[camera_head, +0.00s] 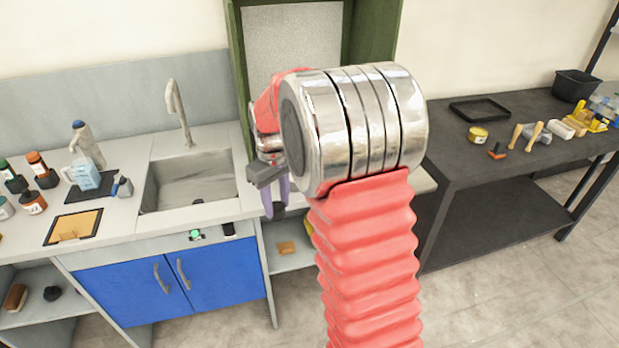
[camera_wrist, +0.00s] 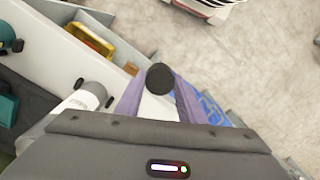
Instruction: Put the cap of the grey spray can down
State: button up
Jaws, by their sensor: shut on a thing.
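My gripper (camera_head: 273,200), with purple fingers, is in front of the gap between the sink counter and the dark bench. It is shut on a small round black cap (camera_wrist: 160,77), which shows between the fingertips in the wrist view. The cap also shows as a dark piece at the fingertips in the head view (camera_head: 278,210). It is held in the air, apart from any surface. A pale cylinder with a white upper part (camera_wrist: 88,95) shows left of the fingers in the wrist view; I cannot tell whether it is the grey spray can.
The counter holds a sink (camera_head: 190,180), a tan board (camera_head: 74,228) and several bottles. A low shelf (camera_head: 290,262) with an orange item lies below my gripper. The dark bench (camera_head: 470,160) carries a black tray (camera_head: 480,108) and tools; its near left part is clear.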

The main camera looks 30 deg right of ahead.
jog(key=a+f+n, duration=0.3)
jog(key=a+f, duration=0.8)
jog(key=a, duration=0.1)
jog(key=shift+a, duration=0.3)
jog(key=shift+a, duration=0.1)
